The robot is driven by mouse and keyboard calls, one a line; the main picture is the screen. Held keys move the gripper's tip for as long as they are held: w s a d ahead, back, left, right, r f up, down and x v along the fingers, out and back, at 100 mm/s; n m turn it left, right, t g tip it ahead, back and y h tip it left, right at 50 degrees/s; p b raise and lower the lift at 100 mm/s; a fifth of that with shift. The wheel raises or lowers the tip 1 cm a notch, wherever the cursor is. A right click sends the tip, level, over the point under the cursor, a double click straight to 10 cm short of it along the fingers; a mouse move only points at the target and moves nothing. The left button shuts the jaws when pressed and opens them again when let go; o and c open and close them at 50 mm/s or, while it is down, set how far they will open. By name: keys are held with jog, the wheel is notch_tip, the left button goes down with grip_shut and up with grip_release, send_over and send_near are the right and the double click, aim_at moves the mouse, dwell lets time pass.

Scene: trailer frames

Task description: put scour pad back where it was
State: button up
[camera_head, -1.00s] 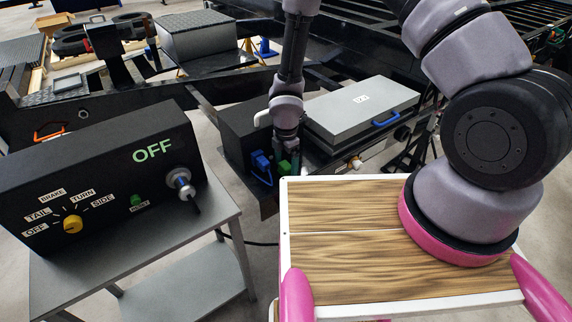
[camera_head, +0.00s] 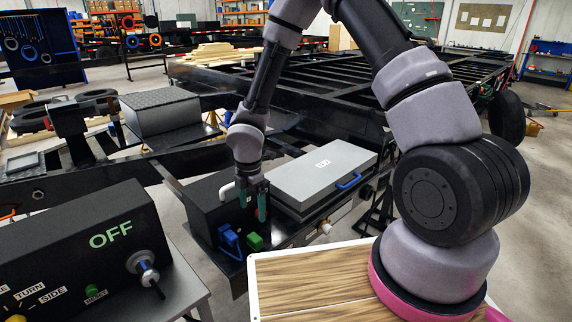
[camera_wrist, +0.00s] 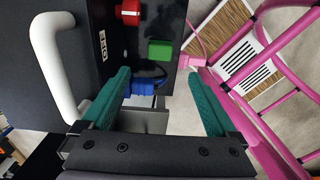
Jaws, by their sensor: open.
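A small green block (camera_head: 254,241), which looks like the scour pad, lies on the dark ledge at the trailer's front, right of a blue connector (camera_head: 229,240). In the wrist view the green block (camera_wrist: 160,50) lies beyond the fingertips, roughly between their lines, with nothing touching it. My gripper (camera_head: 253,205) is above the block, pointing down.
A black box with a white handle (camera_wrist: 55,65) is close on the left, with a red knob (camera_wrist: 130,12). A grey lidded box (camera_head: 322,172) stands right of the gripper. A control box reading OFF (camera_head: 110,235) is at the lower left.

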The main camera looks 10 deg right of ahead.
jog(key=w+d+r+m+t, duration=0.1)
jog(key=d+r+m, duration=0.35)
jog(key=r, duration=0.35)
jog(key=w+d+r+m+t+h, duration=0.1)
jog(key=d+r+m, duration=0.35)
jog(key=r, duration=0.25)
jog(key=w+d+r+m+t, duration=0.1)
jog(key=w+d+r+m, duration=0.15)
jog(key=d+r, duration=0.4)
jog(key=s+d+r+m+t+y, duration=0.1)
jog(key=s+d+r+m+t, duration=0.1)
jog(key=s+r+m, duration=0.6)
jog(key=s+d+r+m+t+y, duration=0.2)
jog(key=s+d+r+m, duration=0.3)
jog(key=s+r+m, duration=0.3)
notch_tip(320, 180, up, 5)
jog(key=shift+s+d+f+m, duration=0.15)
jog(key=shift+s+m, duration=0.25)
jog(key=shift+m, duration=0.35)
jog(key=shift+c, duration=0.3)
